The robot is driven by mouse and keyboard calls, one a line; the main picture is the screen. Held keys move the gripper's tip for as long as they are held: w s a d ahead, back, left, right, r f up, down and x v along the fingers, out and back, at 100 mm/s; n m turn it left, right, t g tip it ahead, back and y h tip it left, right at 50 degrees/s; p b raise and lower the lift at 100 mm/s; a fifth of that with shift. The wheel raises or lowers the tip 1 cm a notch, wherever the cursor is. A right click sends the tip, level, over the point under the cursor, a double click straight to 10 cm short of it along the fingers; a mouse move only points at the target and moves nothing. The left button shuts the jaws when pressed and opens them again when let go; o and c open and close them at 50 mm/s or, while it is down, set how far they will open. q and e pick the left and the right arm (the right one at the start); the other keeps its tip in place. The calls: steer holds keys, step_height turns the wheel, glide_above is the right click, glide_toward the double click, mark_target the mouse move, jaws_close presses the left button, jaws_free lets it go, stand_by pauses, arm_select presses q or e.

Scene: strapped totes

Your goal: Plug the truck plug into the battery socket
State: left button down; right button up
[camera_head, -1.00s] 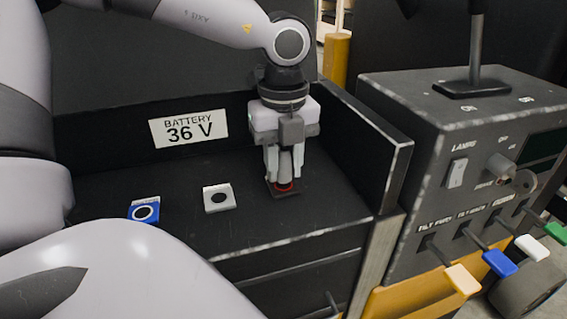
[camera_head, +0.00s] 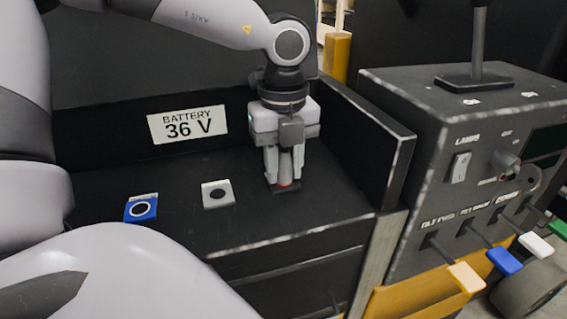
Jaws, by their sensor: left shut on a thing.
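My left gripper (camera_head: 284,178) points straight down at the right end of the black battery shelf and is shut on a grey plug (camera_head: 286,165). A white socket (camera_head: 217,194) and a blue socket (camera_head: 141,208) with a white ring lie to the left on the shelf. My right gripper is not in view.
A "BATTERY 36 V" label (camera_head: 187,124) is on the back wall. A black side wall (camera_head: 365,140) rises close to the right of the gripper. A control box (camera_head: 450,170) with coloured levers stands beyond it. The shelf front is clear.

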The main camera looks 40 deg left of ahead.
arm_select(q)
steer(key=c, duration=0.7)
jaws_free()
steer(key=shift+c, duration=0.2)
step_height(320, 180, up, 7)
steer(key=shift+r, duration=0.1)
